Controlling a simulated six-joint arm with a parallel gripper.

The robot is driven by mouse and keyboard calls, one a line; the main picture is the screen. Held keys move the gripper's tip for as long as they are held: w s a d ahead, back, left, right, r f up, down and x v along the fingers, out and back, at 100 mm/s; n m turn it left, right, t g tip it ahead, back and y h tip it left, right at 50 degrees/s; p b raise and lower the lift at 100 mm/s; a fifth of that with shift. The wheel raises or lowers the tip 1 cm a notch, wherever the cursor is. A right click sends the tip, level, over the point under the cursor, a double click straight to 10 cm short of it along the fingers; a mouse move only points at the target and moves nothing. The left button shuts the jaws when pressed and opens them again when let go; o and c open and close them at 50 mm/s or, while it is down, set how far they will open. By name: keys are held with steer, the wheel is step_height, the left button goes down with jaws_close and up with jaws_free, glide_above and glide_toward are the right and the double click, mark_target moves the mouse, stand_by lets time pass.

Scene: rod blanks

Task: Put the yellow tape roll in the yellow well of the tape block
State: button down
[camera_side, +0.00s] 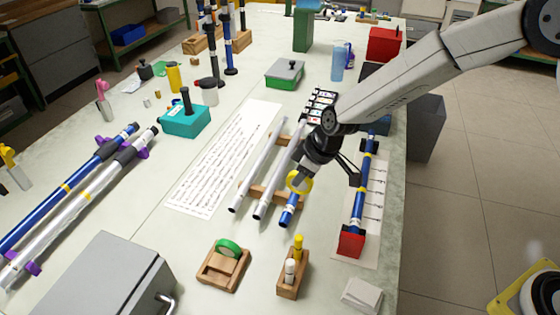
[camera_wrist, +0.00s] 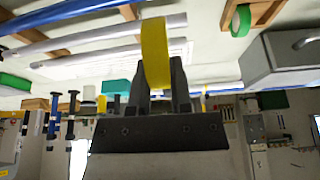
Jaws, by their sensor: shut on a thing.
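The yellow tape roll (camera_side: 293,188) is held in my gripper (camera_side: 305,171), above the lower ends of the rods on the wooden rack. In the wrist view my gripper (camera_wrist: 160,85) is shut on the yellow tape roll (camera_wrist: 155,50), which stands out edge-on between the fingers. The wooden tape block (camera_side: 222,284) lies on the table, nearer the side camera and to the left of my gripper. A green tape roll (camera_side: 229,247) sits in its back part. The block also shows at the top of the wrist view (camera_wrist: 268,12).
A wooden holder (camera_side: 287,289) with a yellow-capped and a white-capped marker stands right of the tape block. Silver rods (camera_side: 250,170) and a blue rod (camera_side: 289,213) lie under my gripper. A grey box (camera_side: 105,275) is at the front left. A red block (camera_side: 351,243) stands to the right.

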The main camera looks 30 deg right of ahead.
steer(key=s+a, duration=1.4)
steer(key=s, duration=0.2)
steer(key=shift+s+a+r+n, duration=0.25)
steer(key=shift+a+r+n, duration=0.05)
steer(key=shift+a+r, duration=0.05)
steer(key=shift+w, duration=0.1)
steer(key=shift+w+a+f, duration=1.4)
steer(key=shift+w+f, duration=0.15)
steer(key=shift+w, duration=0.15)
steer(key=shift+w+a+f, duration=1.45)
steer(key=shift+w+f, duration=0.15)
steer(key=shift+w, duration=0.15)
steer(key=shift+w+a+f, duration=1.4)
steer(key=shift+w+f, duration=0.15)
steer(key=shift+w, duration=0.15)
